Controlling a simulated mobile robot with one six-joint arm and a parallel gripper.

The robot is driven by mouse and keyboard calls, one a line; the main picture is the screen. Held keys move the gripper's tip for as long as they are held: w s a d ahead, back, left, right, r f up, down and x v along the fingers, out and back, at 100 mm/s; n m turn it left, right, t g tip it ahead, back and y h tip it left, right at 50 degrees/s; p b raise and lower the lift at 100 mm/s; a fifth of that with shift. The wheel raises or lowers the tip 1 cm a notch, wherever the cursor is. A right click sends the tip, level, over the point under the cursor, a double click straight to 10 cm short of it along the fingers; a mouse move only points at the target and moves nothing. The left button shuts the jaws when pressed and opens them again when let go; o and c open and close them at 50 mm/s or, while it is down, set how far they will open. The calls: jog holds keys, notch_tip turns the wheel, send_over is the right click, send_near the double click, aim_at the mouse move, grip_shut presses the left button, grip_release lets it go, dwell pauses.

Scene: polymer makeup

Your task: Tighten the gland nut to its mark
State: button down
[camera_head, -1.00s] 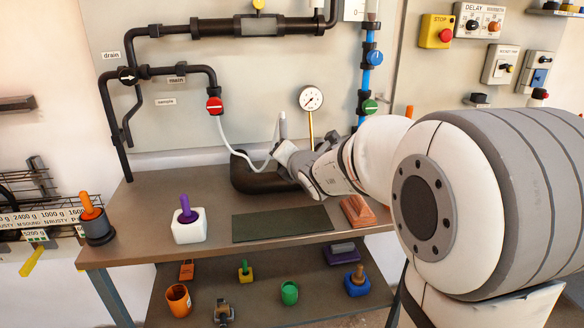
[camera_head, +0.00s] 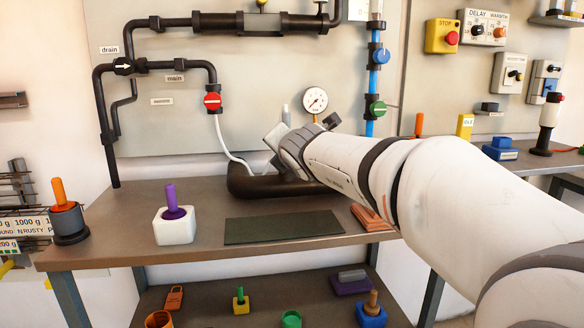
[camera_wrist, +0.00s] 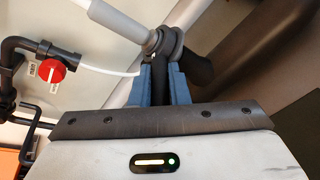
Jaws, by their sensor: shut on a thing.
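The stem also stands up beyond my gripper in the head view (camera_head: 286,114). I cannot make out the mark on the nut in either view.
A white tube (camera_head: 226,145) runs from the red valve (camera_head: 212,101) to the pipe. A pressure gauge (camera_head: 314,100) stands behind my wrist. On the bench (camera_head: 120,225) are a green mat (camera_head: 285,225), a white block with a purple peg (camera_head: 174,229) and a reddish block (camera_head: 369,217).

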jog(key=shift+r+b, duration=0.1)
jog(key=shift+b, duration=0.25)
jog(key=c, duration=1.4)
grip_release()
jog(key=shift+p+v, duration=1.05)
jog(key=shift+v, duration=2.8)
